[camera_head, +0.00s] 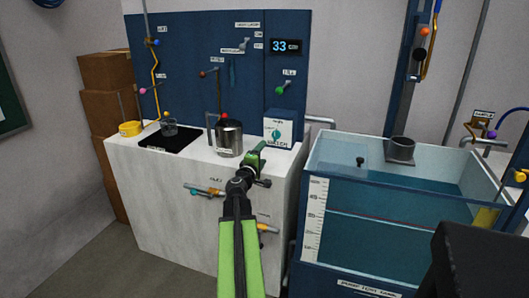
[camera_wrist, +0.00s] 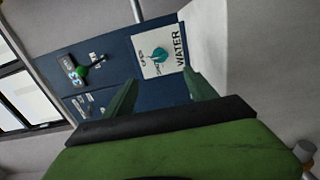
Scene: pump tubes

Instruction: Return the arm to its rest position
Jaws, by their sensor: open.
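My green arm reaches up from the bottom middle of the head view. My gripper (camera_head: 258,155) is near the front right of the white counter, in front of the blue box (camera_head: 280,128) with a white dial panel. In the wrist view, the two green fingers of my gripper (camera_wrist: 160,95) stand apart with nothing between them. Beyond them is the dial panel (camera_wrist: 159,52), with a teal knob and the word WATER. I cannot tell the exact gap between the fingers and the box.
A metal pot (camera_head: 229,140) stands left of my gripper on the counter (camera_head: 150,190). Coloured valve handles (camera_head: 207,191) project from the counter front. A water tank (camera_head: 390,235) with a grey cup on its rim stands right.

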